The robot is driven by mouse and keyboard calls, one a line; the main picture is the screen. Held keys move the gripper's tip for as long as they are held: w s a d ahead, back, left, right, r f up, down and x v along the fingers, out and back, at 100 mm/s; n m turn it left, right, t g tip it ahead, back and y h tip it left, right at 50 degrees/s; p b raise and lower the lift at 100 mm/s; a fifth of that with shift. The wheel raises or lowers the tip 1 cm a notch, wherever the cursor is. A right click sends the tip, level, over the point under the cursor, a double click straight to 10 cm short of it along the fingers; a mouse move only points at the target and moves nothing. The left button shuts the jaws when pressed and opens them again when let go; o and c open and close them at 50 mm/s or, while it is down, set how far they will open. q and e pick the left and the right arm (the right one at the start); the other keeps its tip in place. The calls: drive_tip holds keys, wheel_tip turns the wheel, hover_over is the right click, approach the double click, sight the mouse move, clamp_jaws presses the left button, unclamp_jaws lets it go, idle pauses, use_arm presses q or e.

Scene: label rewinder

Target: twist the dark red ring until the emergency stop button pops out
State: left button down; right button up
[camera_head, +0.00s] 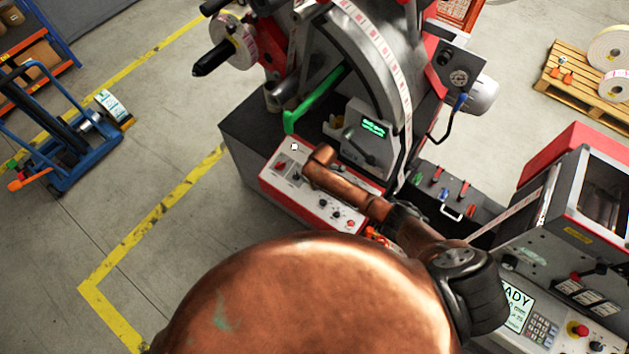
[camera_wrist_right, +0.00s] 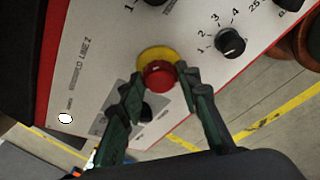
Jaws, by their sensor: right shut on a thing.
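The emergency stop button (camera_wrist_right: 159,71) shows in the right wrist view, red, on a yellow round collar (camera_wrist_right: 156,53) on a pale panel (camera_wrist_right: 100,55). The dark red ring (camera_wrist_right: 160,86) is at the side of the button, partly hard to tell from the cap. My right gripper (camera_wrist_right: 163,82) has its dark green fingers on both sides of the button, shut on the ring. The fingertips hide part of its sides. In the head view my copper arm covers part of the panel, and the gripper there cannot be made out. My left gripper is not in view.
Black selector knobs (camera_wrist_right: 230,41) sit right of the button on the same panel. In the head view the label machine with a green lever (camera_head: 312,104) rises behind the panel. A second console (camera_head: 560,270) stands at right. Open floor (camera_head: 190,240) lies to the left.

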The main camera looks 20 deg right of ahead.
drive_tip(key=shift+s+d+f, duration=0.1)
drive_tip(key=o, duration=1.2)
drive_tip(key=shift+c, duration=0.2)
wheel_tip(320, 180, up, 12)
drive_tip(key=s, duration=0.2)
drive_tip(key=shift+d, duration=0.3)
